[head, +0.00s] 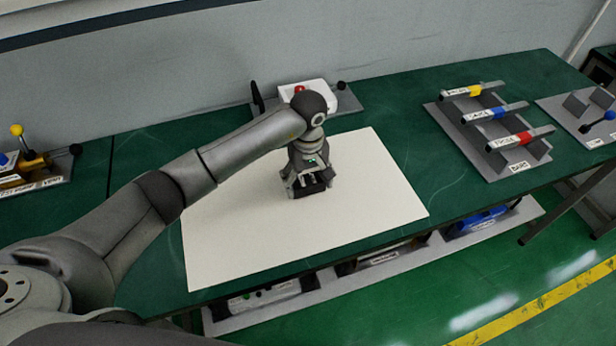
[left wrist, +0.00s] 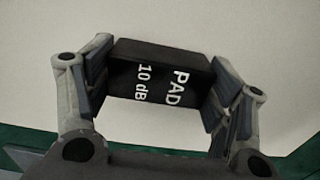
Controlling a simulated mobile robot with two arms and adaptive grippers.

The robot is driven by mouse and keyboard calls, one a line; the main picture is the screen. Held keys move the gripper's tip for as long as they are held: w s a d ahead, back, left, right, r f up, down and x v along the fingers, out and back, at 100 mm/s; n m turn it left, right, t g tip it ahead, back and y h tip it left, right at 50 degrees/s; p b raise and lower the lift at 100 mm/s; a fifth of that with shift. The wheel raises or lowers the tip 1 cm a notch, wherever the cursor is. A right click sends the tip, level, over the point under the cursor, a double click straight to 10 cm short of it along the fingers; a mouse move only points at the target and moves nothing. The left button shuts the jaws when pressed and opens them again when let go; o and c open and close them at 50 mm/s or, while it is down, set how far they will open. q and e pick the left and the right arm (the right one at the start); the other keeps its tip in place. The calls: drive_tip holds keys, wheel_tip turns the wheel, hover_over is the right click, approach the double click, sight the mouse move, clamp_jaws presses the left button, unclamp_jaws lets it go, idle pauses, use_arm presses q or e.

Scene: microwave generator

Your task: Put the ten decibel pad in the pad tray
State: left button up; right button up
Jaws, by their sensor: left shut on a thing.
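My left gripper (head: 309,188) points down over the white mat in the head view. It is shut on a black block, the ten decibel pad (left wrist: 160,72), which reads "PAD 10 dB" in white letters in the left wrist view. The fingers grip it at its two ends. In the head view the pad is a dark shape (head: 310,189) mostly covered by the gripper. I cannot tell whether it touches the mat. I cannot pick out the pad tray for sure. My right gripper is not in view.
The white mat (head: 370,190) is otherwise bare. A grey rack (head: 475,138) with yellow-, blue- and red-ended bars stands at right on the green table. A white device (head: 306,94) stands behind my gripper. A low grey shelf (head: 340,285) with labelled items runs below the table's front edge.

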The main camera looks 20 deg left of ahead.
use_arm(q)
drive_tip(key=shift+f, duration=0.3)
drive_tip(key=shift+f, duration=0.1)
drive_tip(key=o, duration=0.6)
drive_tip(key=shift+f+b, duration=0.1)
drive_tip(key=shift+b, duration=0.2)
drive_tip(key=o, duration=0.5)
drive_tip(key=shift+r, duration=0.2)
